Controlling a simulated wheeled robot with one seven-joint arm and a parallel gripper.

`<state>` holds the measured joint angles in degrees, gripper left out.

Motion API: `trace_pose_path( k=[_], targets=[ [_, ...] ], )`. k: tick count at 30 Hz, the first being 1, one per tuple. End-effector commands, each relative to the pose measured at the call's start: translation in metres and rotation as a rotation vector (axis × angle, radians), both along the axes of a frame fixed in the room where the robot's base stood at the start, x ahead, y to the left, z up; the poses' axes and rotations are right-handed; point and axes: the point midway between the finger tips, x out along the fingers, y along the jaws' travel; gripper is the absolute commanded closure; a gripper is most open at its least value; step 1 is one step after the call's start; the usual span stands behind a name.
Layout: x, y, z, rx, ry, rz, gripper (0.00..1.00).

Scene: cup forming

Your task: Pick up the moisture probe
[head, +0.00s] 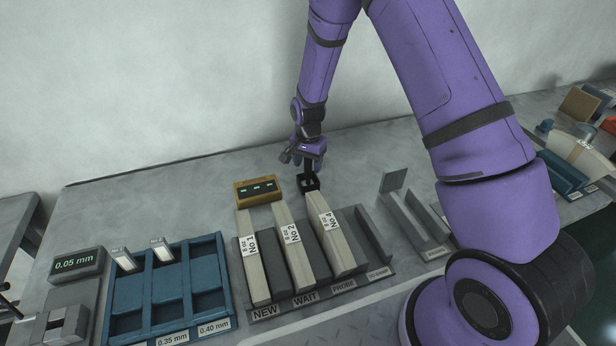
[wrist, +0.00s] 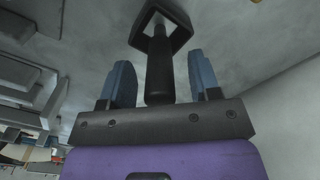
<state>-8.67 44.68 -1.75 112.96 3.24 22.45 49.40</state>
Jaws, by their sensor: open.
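The moisture probe appears to be the black handle (wrist: 159,68) with a square black frame at its far end in the wrist view. The frame (head: 309,183) shows in the head view at the back of the table, just right of the yellow box. My gripper (head: 308,166) is right above it, pointing down. In the wrist view my gripper (wrist: 162,78) has its two blue fingers apart, one on each side of the handle, with a gap on both sides. The fingers hide most of the handle in the head view.
A yellow box with a small display (head: 258,190) stands close to the left. In front is a labelled rack (head: 270,308) with several pale boards. A blue tray (head: 170,300) is at the left, a grey stand (head: 412,222) to the right. The table behind is clear up to the wall.

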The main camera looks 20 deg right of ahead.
Motion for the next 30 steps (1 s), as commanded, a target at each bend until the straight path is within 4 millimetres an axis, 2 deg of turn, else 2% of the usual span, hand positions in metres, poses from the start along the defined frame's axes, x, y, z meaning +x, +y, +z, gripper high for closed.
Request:
trace_pose_path(
  k=[7, 8, 12, 15, 24, 30],
  targets=[
    [0.0, 0.0, -0.003, 0.0, 0.0, 0.0, 0.43],
    [0.0, 0.0, -0.003, 0.0, 0.0, 0.0, 0.45],
    [0.0, 0.0, -0.002, 0.0, 0.0, -0.001, 0.78],
    [0.0, 0.0, -0.002, 0.0, -0.001, -0.001, 0.97],
    [0.001, 0.0, 0.001, 0.001, -0.002, 0.0, 0.97],
    [0.001, 0.0, 0.028, 0.001, -0.006, 0.0, 0.97]
  ],
)
